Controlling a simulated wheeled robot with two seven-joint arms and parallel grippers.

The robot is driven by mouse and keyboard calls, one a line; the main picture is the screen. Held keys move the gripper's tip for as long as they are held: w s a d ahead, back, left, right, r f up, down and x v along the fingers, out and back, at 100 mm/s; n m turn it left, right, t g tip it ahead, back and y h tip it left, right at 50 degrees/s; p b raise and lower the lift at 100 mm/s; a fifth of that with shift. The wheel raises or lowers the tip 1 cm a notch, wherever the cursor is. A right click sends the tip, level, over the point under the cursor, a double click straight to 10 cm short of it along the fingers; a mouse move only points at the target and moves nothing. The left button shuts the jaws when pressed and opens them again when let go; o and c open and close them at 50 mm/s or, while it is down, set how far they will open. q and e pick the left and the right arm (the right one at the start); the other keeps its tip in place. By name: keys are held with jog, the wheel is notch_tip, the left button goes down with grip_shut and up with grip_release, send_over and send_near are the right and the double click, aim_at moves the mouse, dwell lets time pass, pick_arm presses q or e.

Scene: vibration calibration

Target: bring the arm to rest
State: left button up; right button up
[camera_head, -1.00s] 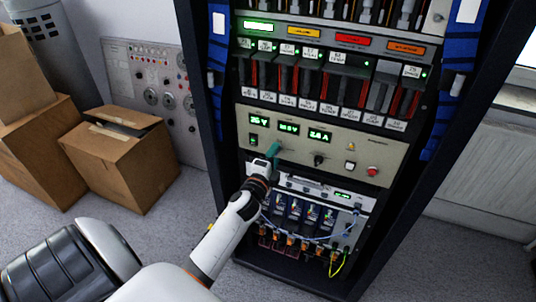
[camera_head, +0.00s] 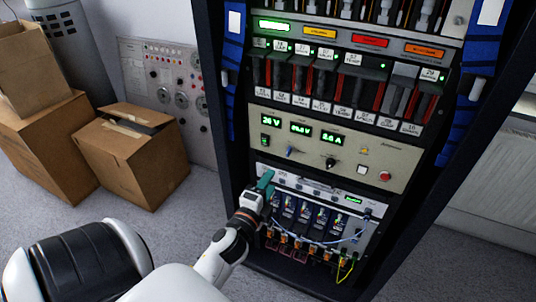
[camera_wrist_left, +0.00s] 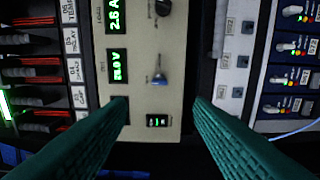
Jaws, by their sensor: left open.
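My left gripper (camera_head: 266,182) is in front of the rack, just below the beige panel (camera_head: 343,171) at its left side. In the left wrist view its two green fingers (camera_wrist_left: 158,108) are spread wide, with nothing between them. The beige panel also shows there, turned sideways, with a blue-handled knob (camera_wrist_left: 160,77) and a small green-lit switch (camera_wrist_left: 158,120). In the head view the blue knob (camera_head: 290,151) is clear of the gripper. Whether the fingertips touch the rack I cannot tell. My right gripper is not in view.
The panel carries green displays (camera_head: 301,129), a black knob (camera_head: 330,163) and a red button (camera_head: 385,176). Below is a unit with several blue modules (camera_head: 305,213) and loose cables (camera_head: 345,270). Cardboard boxes (camera_head: 145,165) stand at the left. Grey floor (camera_head: 175,235) is open between.

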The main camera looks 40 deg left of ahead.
pick_arm(q)
jog(key=s+d+f+n+g+h+p, duration=0.1)
jog(key=s+d+f+n+g, duration=0.15)
jog(key=f, duration=0.65)
jog(key=s+d+f+n+g+h+p, duration=0.1)
jog(key=s+d+f+g, duration=0.15)
jog(key=f, duration=0.75)
jog(key=s+d+f+n+g+h+p, duration=0.1)
jog(key=s+d+f+n+g, duration=0.15)
jog(key=f, duration=0.65)
jog(key=s+d+f+n+g, duration=0.1)
jog(key=s+f+n+g, duration=0.1)
jog(key=s+f, duration=0.3)
jog(key=s+d+f+n+g+h+p, duration=0.1)
jog(key=s+f+g, duration=0.3)
jog(key=s, duration=1)
jog(key=s+d+f+n+g+h+p, duration=0.1)
jog(key=s+d+f+n+g, duration=0.1)
jog(key=s+f, duration=0.6)
jog(key=shift+s+d+n+g, duration=0.2)
jog(key=shift+s+n+g, duration=0.35)
jog(key=shift+s, duration=0.6)
jog(key=shift+f, duration=0.1)
